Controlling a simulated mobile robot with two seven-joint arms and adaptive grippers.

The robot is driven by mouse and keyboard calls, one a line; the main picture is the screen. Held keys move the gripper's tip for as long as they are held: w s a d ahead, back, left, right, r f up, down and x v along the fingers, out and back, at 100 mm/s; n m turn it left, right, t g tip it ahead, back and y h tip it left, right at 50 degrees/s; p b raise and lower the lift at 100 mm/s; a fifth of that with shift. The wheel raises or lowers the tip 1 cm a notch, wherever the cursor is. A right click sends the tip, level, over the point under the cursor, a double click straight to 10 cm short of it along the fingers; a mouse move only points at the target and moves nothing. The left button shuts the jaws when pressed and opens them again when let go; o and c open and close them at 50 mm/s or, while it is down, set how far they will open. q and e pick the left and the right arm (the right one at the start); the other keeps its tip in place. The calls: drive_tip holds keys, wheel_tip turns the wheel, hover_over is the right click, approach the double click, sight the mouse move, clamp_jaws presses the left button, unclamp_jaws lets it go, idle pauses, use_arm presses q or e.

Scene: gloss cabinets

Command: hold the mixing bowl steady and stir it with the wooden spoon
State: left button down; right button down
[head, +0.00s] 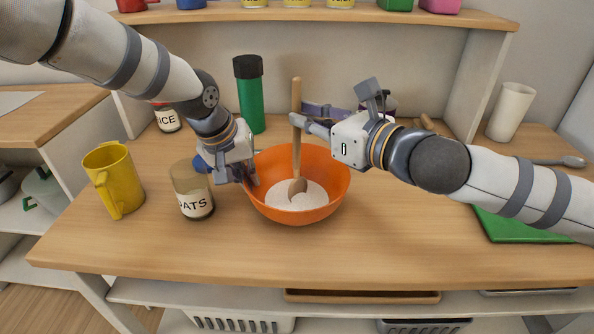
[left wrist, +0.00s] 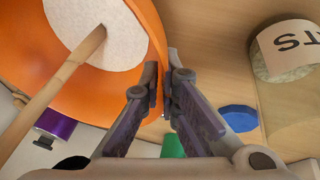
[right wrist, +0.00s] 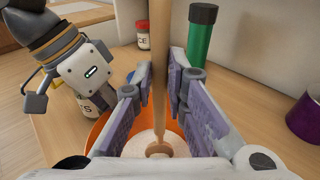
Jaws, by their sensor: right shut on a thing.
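The orange mixing bowl (head: 328,172) stands on the wooden counter with white powder (head: 312,196) inside. The wooden spoon (head: 297,98) stands nearly upright in it, its head (head: 297,187) in the powder. My right gripper (head: 299,121) is shut on the upper part of the spoon's handle; the handle also runs between its fingers in the right wrist view (right wrist: 158,60). My left gripper (head: 247,174) is at the bowl's left rim. In the left wrist view its fingers (left wrist: 163,80) are close together, one on each side of the bowl's wall (left wrist: 152,28), shut on it.
An oats jar (head: 192,190) stands close left of the bowl, and a yellow pitcher (head: 115,178) further left. A green bottle (head: 249,100) with a black lid stands behind. A green board (head: 510,228) lies at right under my right arm. The counter's front is clear.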

wheel_tip(320, 180, up, 12)
drive_tip(key=shift+s+r, duration=0.2)
drive_tip(key=shift+s, duration=0.2)
idle(0.4)
idle(0.7)
use_arm(q)
drive_tip(key=c, duration=1.7)
unclamp_jaws()
drive_tip(key=v, duration=1.1)
drive_tip(key=shift+s+r, duration=0.2)
drive_tip(key=shift+r, duration=0.15)
